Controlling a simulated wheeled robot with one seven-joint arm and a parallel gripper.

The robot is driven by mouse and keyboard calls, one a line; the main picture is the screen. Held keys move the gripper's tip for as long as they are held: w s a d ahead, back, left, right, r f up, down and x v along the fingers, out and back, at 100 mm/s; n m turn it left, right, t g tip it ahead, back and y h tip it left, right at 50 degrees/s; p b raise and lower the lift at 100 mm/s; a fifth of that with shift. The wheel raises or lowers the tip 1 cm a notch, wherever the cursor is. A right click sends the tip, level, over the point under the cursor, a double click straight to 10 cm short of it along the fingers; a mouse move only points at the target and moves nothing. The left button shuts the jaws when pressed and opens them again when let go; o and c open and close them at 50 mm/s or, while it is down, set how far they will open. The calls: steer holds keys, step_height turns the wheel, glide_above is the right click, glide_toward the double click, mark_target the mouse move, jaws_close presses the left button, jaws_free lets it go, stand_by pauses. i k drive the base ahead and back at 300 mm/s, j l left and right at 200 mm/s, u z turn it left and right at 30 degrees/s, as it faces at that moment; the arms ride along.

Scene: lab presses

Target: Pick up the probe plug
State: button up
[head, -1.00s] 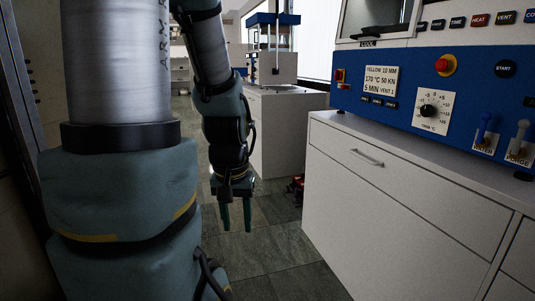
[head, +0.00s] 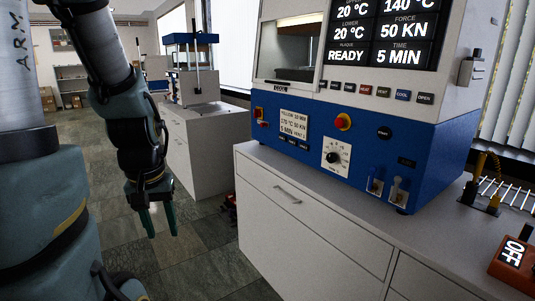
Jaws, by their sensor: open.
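My gripper (head: 162,230) hangs down at the left of the head view, with its two green fingers apart and nothing between them. It is over the floor, left of the white cabinet. At the right edge, a small black holder (head: 480,195) with a thin yellow cable stands on the counter, well to the right of my gripper. It may hold the probe plug, but I cannot tell the plug's outline. A grey box with a dark top (head: 470,68) is on the press's right side.
The blue and white press (head: 350,150) stands on a white cabinet (head: 300,225). Its screen reads READY. A wire rack (head: 510,192) and an orange box marked OFF (head: 515,255) are at right. Another press (head: 190,80) stands farther back. The floor at left is clear.

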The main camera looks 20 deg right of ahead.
mark_target(496, 201)
steer(key=z, duration=2.2)
steer(key=i+l+u, duration=0.1)
steer(key=i+u, duration=0.15)
steer(key=u, duration=0.15)
steer(key=i+l+u, duration=0.15)
steer(key=u, duration=0.3)
steer(key=i+l+u, duration=0.25)
steer(key=u, duration=0.15)
